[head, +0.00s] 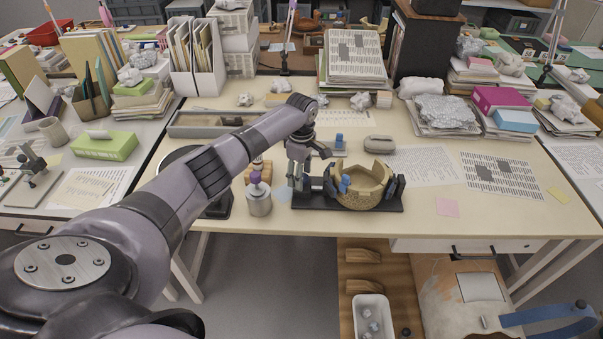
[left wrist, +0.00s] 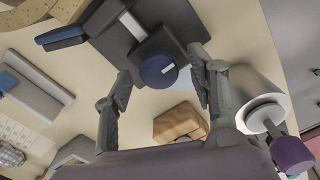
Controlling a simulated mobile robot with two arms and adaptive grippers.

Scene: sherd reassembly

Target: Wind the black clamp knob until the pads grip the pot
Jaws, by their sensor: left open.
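The tan pot (head: 362,190), with a broken, uneven rim, sits in a dark clamp on a black base (head: 375,207). Dark pads stand at its left and right (head: 398,183); whether they touch it I cannot tell. A blue piece (head: 344,184) shows at its left side. The round dark clamp knob (left wrist: 158,72), with a white mark, faces the left wrist camera. My left gripper (head: 298,184) is at the clamp's left end. In the left wrist view its open fingers (left wrist: 160,78) stand either side of the knob, with gaps visible. My right gripper is out of view.
A grey jar (head: 259,203) with a purple top stands just left of the gripper. A wooden block (left wrist: 180,122) is close by. A grey tray (head: 205,132) lies behind. Papers (head: 425,165) cover the table to the right; the front right is mostly clear.

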